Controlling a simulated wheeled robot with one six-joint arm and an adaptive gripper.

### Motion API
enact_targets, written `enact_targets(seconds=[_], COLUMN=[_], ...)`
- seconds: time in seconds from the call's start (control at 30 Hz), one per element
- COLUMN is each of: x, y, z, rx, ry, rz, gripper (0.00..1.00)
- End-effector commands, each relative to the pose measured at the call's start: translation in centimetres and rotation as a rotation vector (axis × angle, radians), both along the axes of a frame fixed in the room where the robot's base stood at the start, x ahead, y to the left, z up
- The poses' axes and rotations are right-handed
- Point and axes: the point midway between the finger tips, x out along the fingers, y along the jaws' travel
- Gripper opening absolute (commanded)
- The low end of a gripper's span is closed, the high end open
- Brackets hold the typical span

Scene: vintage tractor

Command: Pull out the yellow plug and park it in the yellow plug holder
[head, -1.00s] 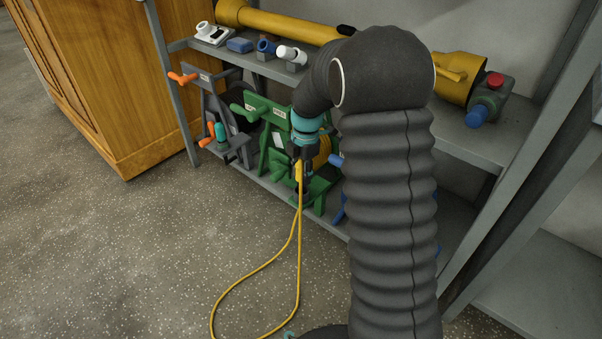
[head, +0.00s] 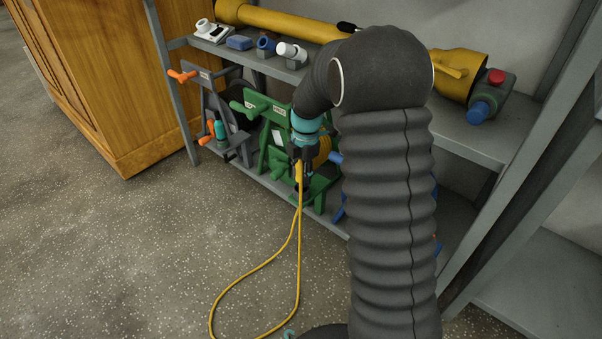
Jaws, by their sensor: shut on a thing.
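My gripper (head: 302,158) points down in front of the green reel stand on the lower shelf. It is shut on the yellow plug (head: 299,172), which shows just below the fingers. A yellow cable (head: 299,240) hangs from there to the floor and makes a loop. The green stand (head: 265,125) has a yellow reel (head: 321,151) behind my gripper. I cannot tell which part is the yellow plug holder, nor whether the plug still touches a socket.
A grey stand (head: 225,115) with orange handles is to the left. The upper shelf (head: 480,140) holds a yellow tube (head: 285,25), small white and blue parts, and a box with a red button (head: 496,76). A wooden cabinet (head: 110,90) stands left. The floor in front is open.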

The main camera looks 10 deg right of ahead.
Motion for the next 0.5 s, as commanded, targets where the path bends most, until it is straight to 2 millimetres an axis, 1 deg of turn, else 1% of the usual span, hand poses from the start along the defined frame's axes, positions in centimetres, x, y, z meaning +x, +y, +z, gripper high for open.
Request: enact_targets(seconds=[0.5], x=[0.0], y=[0.0], z=[-1.2], rx=[0.0], ry=[0.0], rz=[0.0], gripper=[0.0])
